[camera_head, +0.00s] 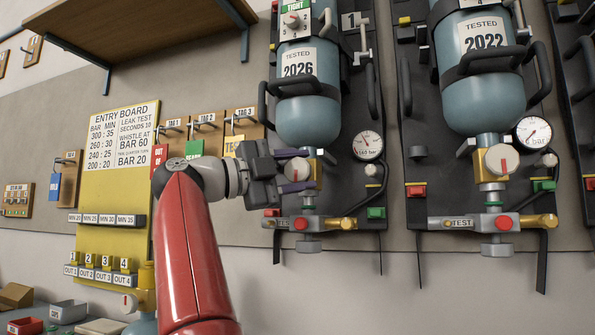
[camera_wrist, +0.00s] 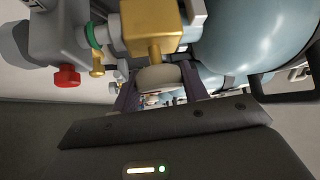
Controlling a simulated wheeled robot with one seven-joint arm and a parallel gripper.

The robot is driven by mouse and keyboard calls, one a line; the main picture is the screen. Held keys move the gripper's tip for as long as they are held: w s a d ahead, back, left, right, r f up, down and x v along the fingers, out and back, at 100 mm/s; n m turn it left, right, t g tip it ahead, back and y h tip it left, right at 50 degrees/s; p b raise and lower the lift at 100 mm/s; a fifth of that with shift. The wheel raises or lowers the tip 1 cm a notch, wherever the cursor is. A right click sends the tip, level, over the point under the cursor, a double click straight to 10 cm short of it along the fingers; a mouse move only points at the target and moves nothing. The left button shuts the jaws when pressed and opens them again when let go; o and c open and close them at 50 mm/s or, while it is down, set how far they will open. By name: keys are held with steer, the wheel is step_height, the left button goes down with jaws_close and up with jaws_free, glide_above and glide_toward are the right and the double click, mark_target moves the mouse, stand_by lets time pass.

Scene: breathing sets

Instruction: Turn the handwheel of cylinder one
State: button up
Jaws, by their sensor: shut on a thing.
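Cylinder one (camera_head: 308,118) is a blue-grey bottle marked TESTED 2026, hanging valve-down on a dark backplate beside a "1" label. Its handwheel (camera_head: 297,170) is a pale round knob on the valve below the bottle, partly hidden by my fingers. My gripper (camera_head: 299,171) reaches in from the left, its purple fingers above and below the handwheel. In the wrist view the handwheel (camera_wrist: 158,77) sits between the two fingers, in front of the brass valve block (camera_wrist: 151,28). My gripper is shut on it. The wheel's turn angle cannot be read.
A pressure gauge (camera_head: 367,146) is right of the valve. A red button (camera_head: 301,224) and green block (camera_head: 376,212) sit below. A second cylinder (camera_head: 483,85) with its own handwheel (camera_head: 501,160) hangs to the right. Tags and a yellow entry board (camera_head: 113,215) are left.

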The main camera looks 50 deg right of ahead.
steer(key=o, duration=1)
steer(key=shift+a, duration=0.1)
steer(key=v, duration=0.7)
steer(key=shift+a, duration=0.3)
steer(key=shift+w, duration=0.15)
